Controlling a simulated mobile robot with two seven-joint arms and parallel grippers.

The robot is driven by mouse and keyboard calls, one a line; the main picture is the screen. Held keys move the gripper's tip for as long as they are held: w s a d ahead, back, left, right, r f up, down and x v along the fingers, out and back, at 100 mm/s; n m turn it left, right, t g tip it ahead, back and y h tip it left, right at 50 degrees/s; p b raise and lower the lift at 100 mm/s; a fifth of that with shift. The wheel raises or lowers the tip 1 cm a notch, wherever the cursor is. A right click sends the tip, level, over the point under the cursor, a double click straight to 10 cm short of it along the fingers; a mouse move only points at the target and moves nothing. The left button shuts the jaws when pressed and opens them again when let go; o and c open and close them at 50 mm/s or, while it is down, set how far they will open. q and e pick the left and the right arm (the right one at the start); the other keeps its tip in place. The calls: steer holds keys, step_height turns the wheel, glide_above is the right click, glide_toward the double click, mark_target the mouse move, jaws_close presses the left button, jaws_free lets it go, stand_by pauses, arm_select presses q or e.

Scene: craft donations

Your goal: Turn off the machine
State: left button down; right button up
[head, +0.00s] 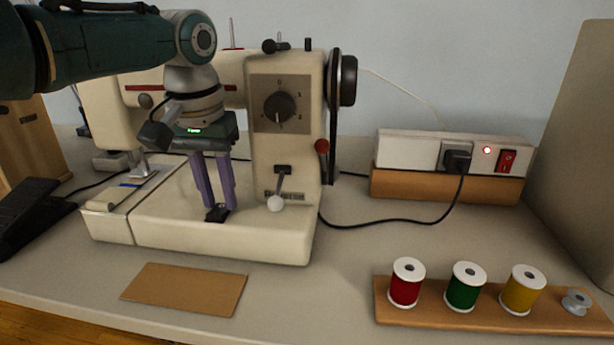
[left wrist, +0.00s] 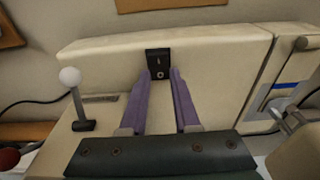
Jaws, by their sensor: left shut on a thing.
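A cream sewing machine (head: 200,235) stands on the table, with a dial (head: 279,107) on its column and a white-knobbed lever (head: 276,203) below. A small black switch (left wrist: 158,64) with an I and an O mark sits on the machine's base; in the head view the switch (head: 217,214) is partly hidden by my fingers. My left gripper (head: 214,207) points down with its purple fingers shut on the black switch. In the left wrist view its fingertips (left wrist: 161,74) are on either side of the switch. My right gripper is not in view.
A white power strip (head: 408,150) with a lit red lamp, a red switch (head: 507,160) and a black plug (head: 457,160) sits behind right. A wooden board (head: 450,315) holds thread spools at front right. A brown card (head: 185,289) lies in front. A black pedal (head: 30,215) is at left.

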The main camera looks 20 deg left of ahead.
mark_target(216, 211)
arm_select(q)
steer(key=c, duration=0.6)
jaws_free()
steer(key=shift+c, duration=0.2)
step_height(216, 211, up, 10)
steer(key=s+p, duration=0.1)
steer(key=p, duration=0.2)
steer(key=shift+s+d+p, duration=0.15)
steer(key=shift+p, duration=0.2)
steer(key=shift+f, duration=0.1)
